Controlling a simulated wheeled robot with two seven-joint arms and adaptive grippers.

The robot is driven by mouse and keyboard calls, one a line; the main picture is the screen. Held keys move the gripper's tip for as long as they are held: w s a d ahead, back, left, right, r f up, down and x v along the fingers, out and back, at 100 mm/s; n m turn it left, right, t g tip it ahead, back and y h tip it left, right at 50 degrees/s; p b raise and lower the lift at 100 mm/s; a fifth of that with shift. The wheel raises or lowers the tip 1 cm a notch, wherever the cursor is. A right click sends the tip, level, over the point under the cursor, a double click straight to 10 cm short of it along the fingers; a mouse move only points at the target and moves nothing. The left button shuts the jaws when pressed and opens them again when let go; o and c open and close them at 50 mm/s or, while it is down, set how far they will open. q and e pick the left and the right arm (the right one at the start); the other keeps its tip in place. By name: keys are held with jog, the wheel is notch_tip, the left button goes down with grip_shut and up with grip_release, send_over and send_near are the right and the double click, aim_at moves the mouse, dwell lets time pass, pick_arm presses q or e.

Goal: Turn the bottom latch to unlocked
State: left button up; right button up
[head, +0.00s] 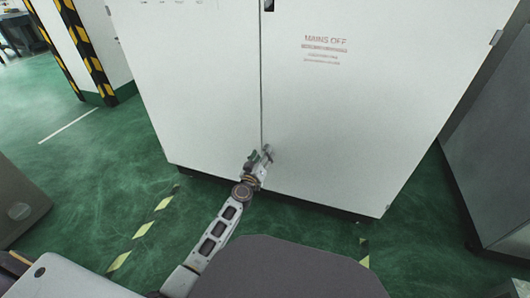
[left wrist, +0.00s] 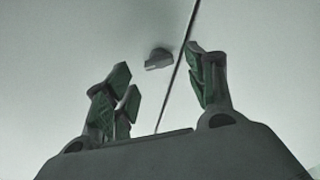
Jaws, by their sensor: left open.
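The bottom latch (left wrist: 158,59) is a small grey knob on the pale cabinet face, just beside the dark door seam in the left wrist view. It appears between and beyond my open fingertips, apart from them. Its turned position is hard to read. My left gripper (head: 259,156) is at the lower part of the door seam in the head view, open and empty. In the left wrist view my left gripper (left wrist: 160,82) spreads its green-padded fingers to both sides of the latch. In the head view I cannot tell the latch from the gripper. My right gripper is out of view.
The white two-door cabinet (head: 210,90) bears a "MAINS OFF" label (head: 325,42) on its right door. A dark handle (head: 269,5) sits higher on the seam. A grey cabinet (head: 495,150) stands at the right. The green floor (head: 110,170) at left is open, with yellow-striped markings.

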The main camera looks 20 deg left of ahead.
aim_at(265, 149)
pick_arm(q)
jog(key=shift+w+b, duration=0.45)
jog(key=shift+w, duration=1.3)
jog(key=shift+c, duration=0.2)
jog(key=c, duration=1)
